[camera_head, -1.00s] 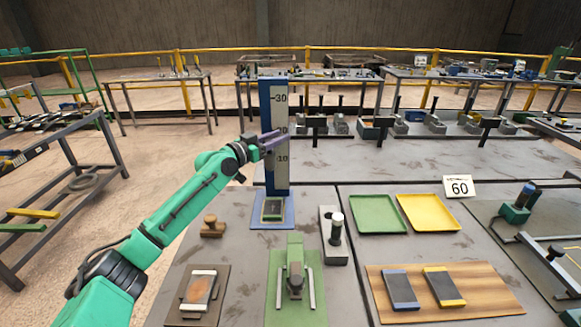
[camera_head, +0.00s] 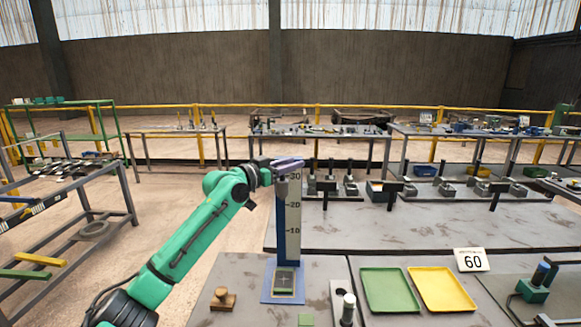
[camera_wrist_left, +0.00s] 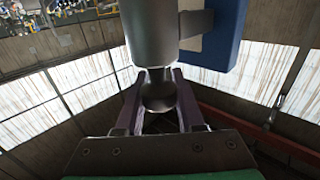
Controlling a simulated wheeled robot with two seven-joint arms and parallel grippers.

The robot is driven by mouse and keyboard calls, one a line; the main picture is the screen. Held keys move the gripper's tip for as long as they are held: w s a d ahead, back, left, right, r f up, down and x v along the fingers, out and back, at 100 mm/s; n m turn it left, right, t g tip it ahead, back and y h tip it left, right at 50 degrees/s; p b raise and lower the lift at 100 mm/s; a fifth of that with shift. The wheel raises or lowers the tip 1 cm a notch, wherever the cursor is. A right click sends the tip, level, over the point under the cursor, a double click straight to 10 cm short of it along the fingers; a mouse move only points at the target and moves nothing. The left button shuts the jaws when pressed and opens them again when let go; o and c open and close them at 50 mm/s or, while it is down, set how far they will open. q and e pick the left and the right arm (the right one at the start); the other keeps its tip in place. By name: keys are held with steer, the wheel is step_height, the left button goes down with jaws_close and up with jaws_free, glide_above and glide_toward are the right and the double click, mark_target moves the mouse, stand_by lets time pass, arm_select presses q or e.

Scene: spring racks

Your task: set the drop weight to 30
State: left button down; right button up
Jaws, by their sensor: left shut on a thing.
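A blue upright post (camera_head: 276,235) with a pale scale (camera_head: 294,217) marked 10, 20 and 30 stands on a blue base with a dark square pad (camera_head: 284,283). My left gripper (camera_head: 287,163) is at the post's top, level with or slightly above the 30 mark in the head view. In the left wrist view, its purple fingers (camera_wrist_left: 158,88) are shut on the grey drop weight (camera_wrist_left: 160,35), around its narrow, rounded part. The blue post (camera_wrist_left: 224,35) is beside the weight there. My right gripper is out of view.
A card reading 60 (camera_head: 471,260) stands behind a green tray (camera_head: 390,292) and a yellow tray (camera_head: 442,290). A wooden stamp (camera_head: 223,299) is left of the post base. A dark-topped cylinder fixture (camera_head: 347,309) is to its right. The space above the post looks clear.

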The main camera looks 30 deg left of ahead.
arm_select(q)
steer(key=c, duration=0.5)
jaws_free()
steer(key=shift+f, duration=0.1)
steer(key=b+v, duration=1)
steer(key=v, duration=0.4)
steer(key=shift+s+a, duration=0.15)
steer(key=shift+s, duration=0.1)
